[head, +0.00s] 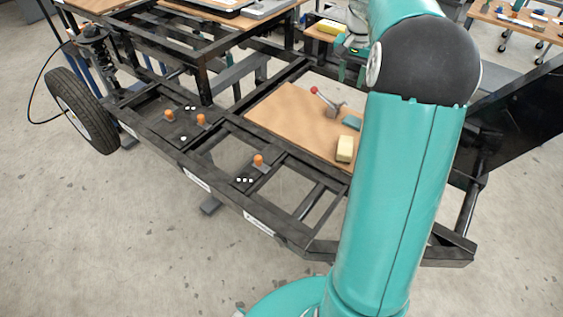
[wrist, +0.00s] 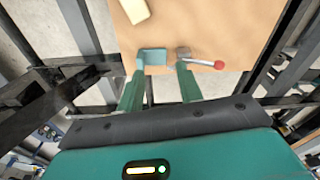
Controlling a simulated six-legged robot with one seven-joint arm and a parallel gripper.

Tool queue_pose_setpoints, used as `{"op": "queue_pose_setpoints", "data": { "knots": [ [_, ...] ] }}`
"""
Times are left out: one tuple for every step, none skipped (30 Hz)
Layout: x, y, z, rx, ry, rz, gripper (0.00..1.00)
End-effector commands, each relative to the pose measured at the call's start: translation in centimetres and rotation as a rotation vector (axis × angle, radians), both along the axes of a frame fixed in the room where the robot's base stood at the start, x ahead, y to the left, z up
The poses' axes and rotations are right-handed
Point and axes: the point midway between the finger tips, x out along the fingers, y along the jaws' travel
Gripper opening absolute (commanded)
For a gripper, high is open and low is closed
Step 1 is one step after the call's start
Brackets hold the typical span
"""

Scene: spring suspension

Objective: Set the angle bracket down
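My gripper (wrist: 162,74) shows in the wrist view with its two teal fingers apart and nothing visible held between them. Just past the fingertips, a small teal piece (wrist: 152,56) lies on the brown board (wrist: 200,22). It also shows in the head view (head: 351,122) near the board's right side. It may be the angle bracket, but its shape is too small to tell.
A grey lever with a red ball end (head: 328,102) is beside the teal piece. A pale yellow block (head: 345,148) lies near the board's front edge. Orange-topped fittings (head: 258,160) stand on the black frame (head: 225,185). Open gaps lie between the frame bars.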

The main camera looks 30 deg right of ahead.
Motion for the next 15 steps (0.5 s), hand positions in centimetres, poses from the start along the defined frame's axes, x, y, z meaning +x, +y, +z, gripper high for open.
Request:
{"op": "queue_pose_setpoints", "data": {
  "knots": [
    [-0.3, 3.0, 1.6, -0.019, -0.018, 0.056, 0.36],
    [-0.6, 4.4, 2.2, -0.029, -0.028, 0.085, 0.36],
    [-1.1, 6.3, 3.0, -0.04, -0.04, 0.124, 0.36],
    [-1.5, 7.7, 3.5, -0.048, -0.049, 0.153, 0.36],
    [-1.9, 9.1, 4.0, -0.056, -0.059, 0.182, 0.36],
    [-2.6, 10.9, 4.6, -0.068, -0.072, 0.221, 0.36],
    [-3.1, 12.2, 5.0, -0.077, -0.084, 0.248, 0.36],
    [-3.7, 13.5, 5.4, -0.084, -0.093, 0.277, 0.36],
    [-4.6, 15.2, 5.8, -0.094, -0.107, 0.316, 0.36],
    [-5.3, 16.5, 6.0, -0.101, -0.119, 0.343, 0.36],
    [-6.0, 17.7, 6.2, -0.108, -0.13, 0.372, 0.36],
    [-7.0, 19.2, 6.4, -0.118, -0.146, 0.409, 0.36],
    [-7.8, 20.3, 6.6, -0.124, -0.156, 0.438, 0.36],
    [-8.6, 21.4, 6.6, -0.13, -0.169, 0.465, 0.36],
    [-9.7, 22.7, 6.6, -0.137, -0.185, 0.501, 0.36]
  ]
}}
